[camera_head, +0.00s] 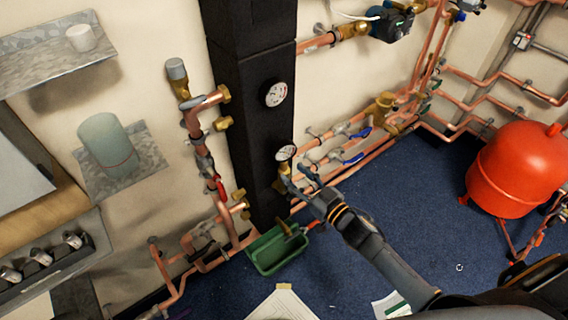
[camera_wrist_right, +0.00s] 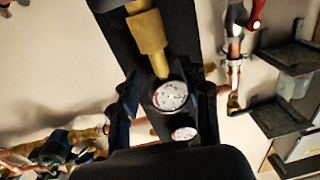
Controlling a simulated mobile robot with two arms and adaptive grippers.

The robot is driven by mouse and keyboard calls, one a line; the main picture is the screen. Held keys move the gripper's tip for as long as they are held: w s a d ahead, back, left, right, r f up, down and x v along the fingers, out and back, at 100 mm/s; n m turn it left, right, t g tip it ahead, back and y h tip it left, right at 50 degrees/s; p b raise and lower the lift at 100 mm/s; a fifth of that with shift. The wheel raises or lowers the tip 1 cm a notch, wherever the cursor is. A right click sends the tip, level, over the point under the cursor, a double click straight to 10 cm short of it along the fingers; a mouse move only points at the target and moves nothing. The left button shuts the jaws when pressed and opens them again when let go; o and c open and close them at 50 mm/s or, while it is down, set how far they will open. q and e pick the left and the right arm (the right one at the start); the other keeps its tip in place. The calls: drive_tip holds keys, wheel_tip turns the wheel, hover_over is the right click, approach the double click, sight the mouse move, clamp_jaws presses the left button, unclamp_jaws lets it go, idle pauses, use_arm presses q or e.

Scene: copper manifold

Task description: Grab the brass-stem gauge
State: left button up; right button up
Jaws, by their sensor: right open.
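The brass-stem gauge (camera_head: 286,153) has a round white dial in a dark rim on a brass stem, in front of the lower black column in the head view. In the right wrist view its dial (camera_wrist_right: 170,96) shows near the middle, with the thick brass stem (camera_wrist_right: 150,35) running up the picture. My right gripper (camera_head: 299,178) reaches in from the lower right and is right by the stem. In the wrist view its open fingers (camera_wrist_right: 165,105) show on either side of the gauge. Whether they touch it cannot be told. My left gripper is not in view.
A second gauge (camera_head: 275,94) is on the black column (camera_head: 250,60) above. Copper pipes with valves run on both sides. A green bin (camera_head: 277,268) stands below at the column's foot. A red tank (camera_head: 515,170) is at the right. Blue floor lies open between.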

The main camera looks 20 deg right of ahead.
sight(287, 167)
drive_tip(key=shift+w+a, duration=0.1)
drive_tip(key=shift+w, duration=0.15)
drive_tip(key=b+x, duration=0.2)
drive_tip(key=x, duration=0.3)
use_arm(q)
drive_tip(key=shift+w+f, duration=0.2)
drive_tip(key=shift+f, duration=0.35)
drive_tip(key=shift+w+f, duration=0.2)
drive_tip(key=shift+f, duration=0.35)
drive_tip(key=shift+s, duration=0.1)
use_arm(e)
drive_tip(key=shift+r, duration=0.1)
clamp_jaws()
